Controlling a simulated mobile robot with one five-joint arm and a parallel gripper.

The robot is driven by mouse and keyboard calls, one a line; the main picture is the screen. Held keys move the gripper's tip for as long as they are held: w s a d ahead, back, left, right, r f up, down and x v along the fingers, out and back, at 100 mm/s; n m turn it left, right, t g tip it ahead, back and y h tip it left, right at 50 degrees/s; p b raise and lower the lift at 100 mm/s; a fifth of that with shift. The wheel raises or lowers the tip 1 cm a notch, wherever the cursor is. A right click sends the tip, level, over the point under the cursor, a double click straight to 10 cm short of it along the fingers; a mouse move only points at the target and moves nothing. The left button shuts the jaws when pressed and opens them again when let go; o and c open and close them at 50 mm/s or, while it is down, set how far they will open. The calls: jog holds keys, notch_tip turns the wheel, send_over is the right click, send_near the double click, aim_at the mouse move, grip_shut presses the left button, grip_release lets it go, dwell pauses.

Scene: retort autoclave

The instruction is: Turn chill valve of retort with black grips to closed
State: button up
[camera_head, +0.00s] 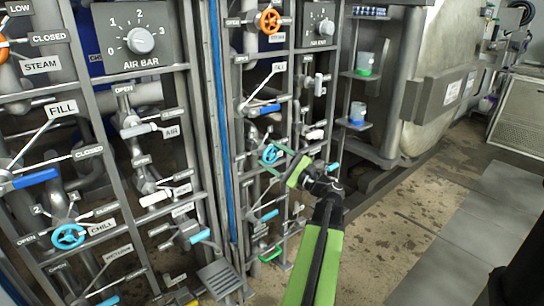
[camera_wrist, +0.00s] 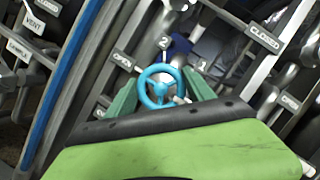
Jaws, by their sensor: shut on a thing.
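A light blue handwheel (camera_head: 270,154) sits on the right-hand valve panel in the head view. In the wrist view the same wheel (camera_wrist: 149,72) is between the two green fingers of my gripper (camera_wrist: 162,87), which is shut on it. Tags by it read OPEN (camera_wrist: 122,62), 2 (camera_wrist: 164,43) and 1 (camera_wrist: 204,65). In the head view my gripper (camera_head: 279,159) is at the wheel. A second light blue wheel (camera_head: 68,236), by a CHILL tag (camera_head: 101,227), is on the left panel, apart from my gripper. I cannot make out black grips.
Pipes and levers crowd both panels. An orange wheel (camera_head: 270,21) and a FILL lever (camera_head: 263,109) are above the gripped wheel. A shelf with a blue-and-white cup (camera_head: 357,112) stands right of the panel. The stained floor (camera_head: 400,240) at right is mostly clear.

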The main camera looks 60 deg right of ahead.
jog(key=o, duration=1.4)
jog(key=shift+c, duration=0.2)
jog(key=b+v, duration=0.4)
jog(key=v, duration=1.3)
jog(key=shift+s+b, duration=0.25)
jog(key=shift+b, duration=0.15)
